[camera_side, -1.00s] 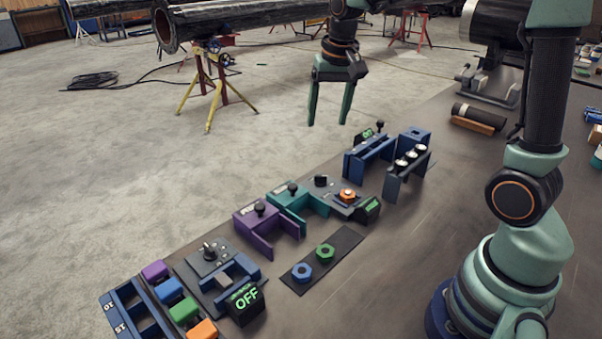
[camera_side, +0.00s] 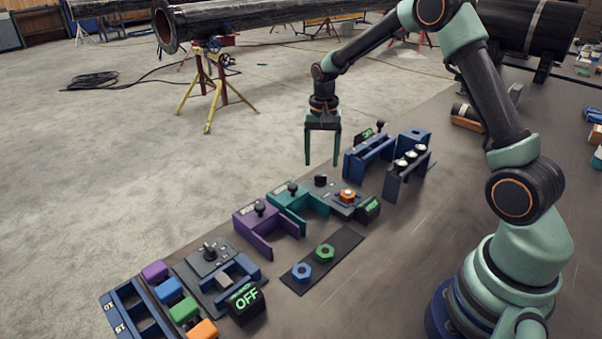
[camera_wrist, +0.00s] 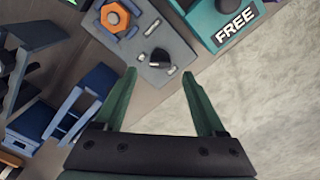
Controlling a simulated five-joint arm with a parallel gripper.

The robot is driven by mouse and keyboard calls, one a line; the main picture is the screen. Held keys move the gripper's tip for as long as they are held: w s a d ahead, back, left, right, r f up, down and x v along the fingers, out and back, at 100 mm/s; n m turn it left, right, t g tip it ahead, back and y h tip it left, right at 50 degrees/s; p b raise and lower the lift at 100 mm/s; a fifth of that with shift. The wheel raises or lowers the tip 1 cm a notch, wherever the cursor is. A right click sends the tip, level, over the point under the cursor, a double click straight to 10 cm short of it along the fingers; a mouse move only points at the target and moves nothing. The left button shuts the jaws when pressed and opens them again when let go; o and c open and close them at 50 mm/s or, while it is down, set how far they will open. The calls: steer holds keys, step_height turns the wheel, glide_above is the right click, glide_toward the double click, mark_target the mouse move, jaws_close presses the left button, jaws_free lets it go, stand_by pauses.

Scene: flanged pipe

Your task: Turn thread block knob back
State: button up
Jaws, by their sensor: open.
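The thread block (camera_side: 338,205) is a grey plate with an orange hex nut (camera_side: 347,195) and a small black knob (camera_side: 321,180) on top. In the wrist view the block (camera_wrist: 137,45) shows its orange nut (camera_wrist: 115,17) and the black knob (camera_wrist: 157,57), which has pale marks beside it. My gripper (camera_side: 321,163) is open and empty, pointing down above the knob. In the wrist view the knob appears between and slightly beyond the fingertips (camera_wrist: 159,72). I cannot tell the exact height gap.
A teal block (camera_side: 289,199) adjoins on the left; its label reads FREE in the wrist view (camera_wrist: 236,24). A purple block (camera_side: 258,222) lies farther left. Blue stands (camera_side: 368,158) are to the right. A dark mat (camera_side: 322,260) with blue and green nuts lies in front.

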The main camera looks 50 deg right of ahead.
mark_target(321, 175)
steer(key=shift+f, duration=2.4)
jaws_close()
